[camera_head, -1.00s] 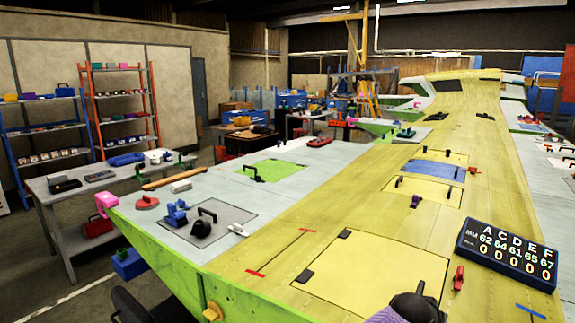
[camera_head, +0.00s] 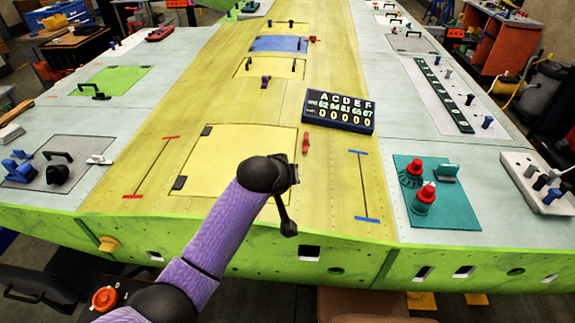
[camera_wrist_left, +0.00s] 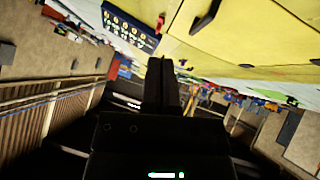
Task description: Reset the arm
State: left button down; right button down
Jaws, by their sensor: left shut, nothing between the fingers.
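My left arm, with a purple sleeve, comes in from the lower left in the head view. Its black gripper (camera_head: 288,226) hangs over the near edge of the wing jig (camera_head: 320,180), pointing down, apart from the items on top. In the left wrist view the gripper (camera_wrist_left: 163,72) is shut, its fingers together and empty. The yellow hatch panel (camera_head: 235,155) lies behind the arm, partly hidden by it. My right gripper is not in view.
A black number display (camera_head: 339,110) and a red clamp (camera_head: 306,143) sit beyond the gripper. A teal plate (camera_head: 455,215) with red-topped fixtures (camera_head: 424,199) is at right. A grey panel (camera_head: 88,150) with a black handle is at left. The yellow skin between is mostly clear.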

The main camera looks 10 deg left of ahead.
pick_arm(q)
jog(key=s+a+f+m+g+y, duration=0.1)
jog(key=s+a+f+g, duration=0.15)
jog(key=s, duration=0.85)
jog(key=s+a+f+m+g, duration=0.15)
jog(key=s+a, duration=0.25)
jog(key=s, duration=0.6)
jog(key=s+a+f+m+g+y, duration=0.1)
jog(key=s+a+f, duration=0.25)
jog(key=s, duration=0.75)
notch_tip(320, 180, down, 36)
jog(key=s+g+b, duration=0.2)
jog(key=s+b, duration=0.1)
jog(key=b, duration=1.3)
jog(key=s+a+f+b, duration=0.1)
jog(key=s+f+b, duration=0.4)
jog(key=f, duration=0.4)
jog(key=s+a+f+g+b, duration=0.1)
jog(key=s+f+b, duration=0.4)
jog(key=f, duration=0.5)
jog(key=shift+s+a+f+y+b, duration=0.35)
jog(key=shift+s+a, duration=0.3)
jog(key=shift+s, duration=0.6)
jog(key=shift+m, duration=0.25)
